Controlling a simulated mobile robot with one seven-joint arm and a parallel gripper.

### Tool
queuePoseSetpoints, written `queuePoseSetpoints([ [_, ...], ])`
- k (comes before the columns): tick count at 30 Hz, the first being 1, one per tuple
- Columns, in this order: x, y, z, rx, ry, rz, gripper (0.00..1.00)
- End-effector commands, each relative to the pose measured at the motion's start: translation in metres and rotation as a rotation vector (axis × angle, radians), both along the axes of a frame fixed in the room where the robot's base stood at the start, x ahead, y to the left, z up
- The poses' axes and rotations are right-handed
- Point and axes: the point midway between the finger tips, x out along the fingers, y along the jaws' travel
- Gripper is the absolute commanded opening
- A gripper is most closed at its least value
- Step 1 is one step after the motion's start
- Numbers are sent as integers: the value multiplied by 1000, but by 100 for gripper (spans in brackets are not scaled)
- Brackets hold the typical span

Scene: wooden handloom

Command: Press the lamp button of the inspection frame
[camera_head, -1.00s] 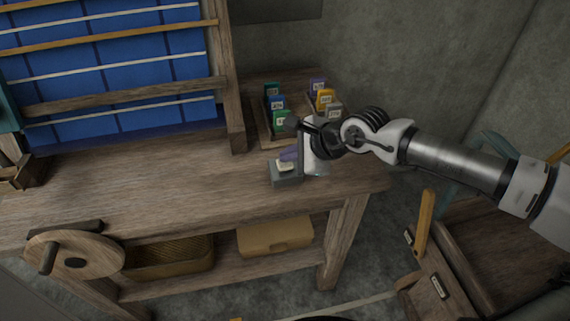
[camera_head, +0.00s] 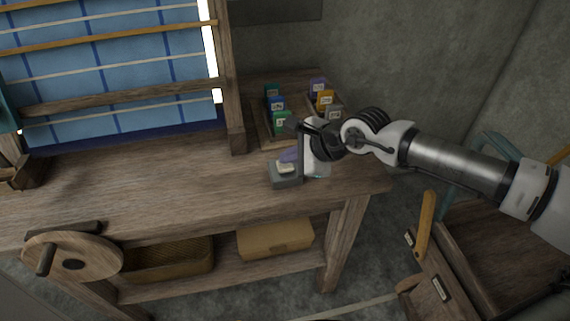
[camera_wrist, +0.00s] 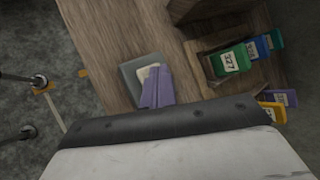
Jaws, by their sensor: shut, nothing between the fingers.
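The inspection frame (camera_head: 228,75) stands at the left of the bench, with pale blue checked cloth (camera_head: 110,85) across it. Bright white light shows along the cloth's edges. A grey box (camera_head: 286,180) with a cream button (camera_head: 285,169) sits on the bench right of the frame; the box (camera_wrist: 133,72) and button (camera_wrist: 147,73) also show in the wrist view. My gripper (camera_head: 287,157) is shut and empty, its purple fingers pointing down at the button. In the wrist view the fingers (camera_wrist: 157,92) cover part of the button, and contact is hard to tell.
A wooden tray (camera_head: 264,136) of several numbered coloured cards stands behind the box, close to my gripper. A wooden crank wheel (camera_head: 75,257) is at the bench's front left. The bench top (camera_head: 170,180) between is clear.

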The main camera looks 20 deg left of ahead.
Motion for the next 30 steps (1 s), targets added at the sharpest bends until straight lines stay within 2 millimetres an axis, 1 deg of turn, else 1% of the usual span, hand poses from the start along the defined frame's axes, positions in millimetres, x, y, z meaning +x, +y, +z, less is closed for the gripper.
queuePoseSetpoints([
  [6, 0, 0, 10, 1, -1, -1, 0],
  [17, 0, 0, 15, 1, -1, -1, 0],
  [30, 0, 0, 58, 1, 0, -1, 0],
])
